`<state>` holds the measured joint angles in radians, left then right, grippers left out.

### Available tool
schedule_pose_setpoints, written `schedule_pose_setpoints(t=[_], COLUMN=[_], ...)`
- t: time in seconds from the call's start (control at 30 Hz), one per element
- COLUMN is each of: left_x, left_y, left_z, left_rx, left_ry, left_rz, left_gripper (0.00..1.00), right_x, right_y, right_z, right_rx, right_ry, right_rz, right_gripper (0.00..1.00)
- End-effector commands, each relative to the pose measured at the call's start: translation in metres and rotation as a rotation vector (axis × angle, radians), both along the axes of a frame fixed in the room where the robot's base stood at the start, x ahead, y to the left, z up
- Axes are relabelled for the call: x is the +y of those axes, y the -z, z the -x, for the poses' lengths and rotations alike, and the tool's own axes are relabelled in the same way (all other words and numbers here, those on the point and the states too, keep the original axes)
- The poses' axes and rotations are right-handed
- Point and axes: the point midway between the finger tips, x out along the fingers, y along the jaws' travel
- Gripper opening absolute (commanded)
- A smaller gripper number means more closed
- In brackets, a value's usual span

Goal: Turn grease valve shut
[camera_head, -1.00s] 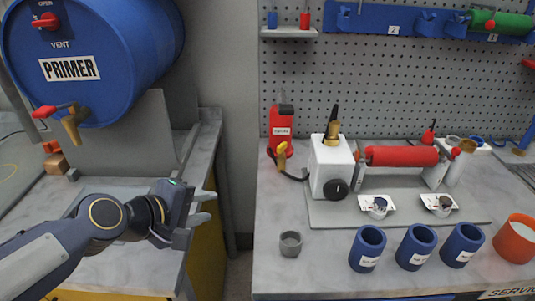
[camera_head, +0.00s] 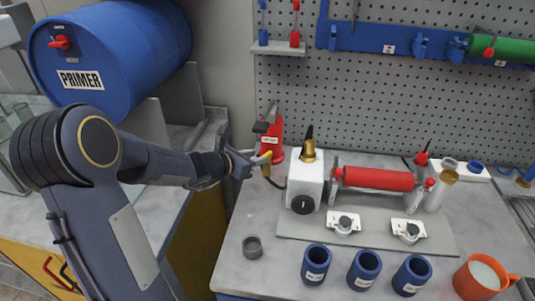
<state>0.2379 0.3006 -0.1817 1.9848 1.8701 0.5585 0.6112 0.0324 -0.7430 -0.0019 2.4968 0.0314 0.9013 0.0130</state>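A red grease container (camera_head: 270,139) with a white label stands at the back left of the right-hand bench. A yellow valve handle (camera_head: 265,159) shows low at its front left. A dark hose runs from there toward the white block (camera_head: 305,181) with the brass top. My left gripper (camera_head: 252,162) is at the yellow handle, reaching in from the left and overlapping it in the picture. Its fingertips are small and partly hidden, so I cannot tell whether they are closed on the handle or touching it. My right gripper is out of view.
A red roller (camera_head: 378,179) lies on its stand right of the white block. Several blue cups (camera_head: 316,263), an orange mug (camera_head: 481,276) and a small grey cup (camera_head: 252,247) stand along the bench front. A blue primer drum (camera_head: 110,55) is behind my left arm.

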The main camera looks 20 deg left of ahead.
Motion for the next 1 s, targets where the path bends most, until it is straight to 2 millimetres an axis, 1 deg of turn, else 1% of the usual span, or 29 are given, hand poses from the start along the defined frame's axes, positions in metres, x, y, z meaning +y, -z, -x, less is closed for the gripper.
schedule_pose_setpoints(t=[0.03, 0.1, 0.2, 0.3, 0.6, 0.63, 0.67, 0.87, 1.0], left_x=[-0.004, -0.007, -0.011, -0.013, -0.014, -0.014, -0.014, -0.014, -0.013], left_y=[0.004, 0.008, 0.012, 0.015, 0.016, 0.016, 0.016, 0.016, 0.016], left_z=[-0.008, -0.018, -0.029, -0.035, -0.038, -0.038, -0.038, -0.038, -0.038], left_rx=[0.002, 0.001, 0.000, 0.000, -0.001, -0.001, -0.001, -0.001, -0.001], left_ry=[0.004, 0.003, 0.004, 0.002, 0.002, 0.002, 0.002, 0.002, 0.002], left_rz=[0.001, 0.001, -0.001, 0.000, -0.001, -0.001, -0.001, -0.001, -0.001], left_gripper=[0.33, 0.33, 0.33, 0.33, 0.33, 0.31, 0.28, 0.01, 0.00], right_x=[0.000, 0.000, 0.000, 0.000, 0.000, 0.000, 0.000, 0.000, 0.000], right_y=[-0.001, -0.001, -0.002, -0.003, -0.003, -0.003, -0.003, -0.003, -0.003], right_z=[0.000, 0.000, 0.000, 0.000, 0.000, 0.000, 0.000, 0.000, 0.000], right_rx=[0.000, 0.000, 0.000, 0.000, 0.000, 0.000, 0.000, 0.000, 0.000], right_ry=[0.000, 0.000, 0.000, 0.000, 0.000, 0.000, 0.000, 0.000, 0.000], right_rz=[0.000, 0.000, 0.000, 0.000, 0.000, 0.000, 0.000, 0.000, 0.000], right_gripper=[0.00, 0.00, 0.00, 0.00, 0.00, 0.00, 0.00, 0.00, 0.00])
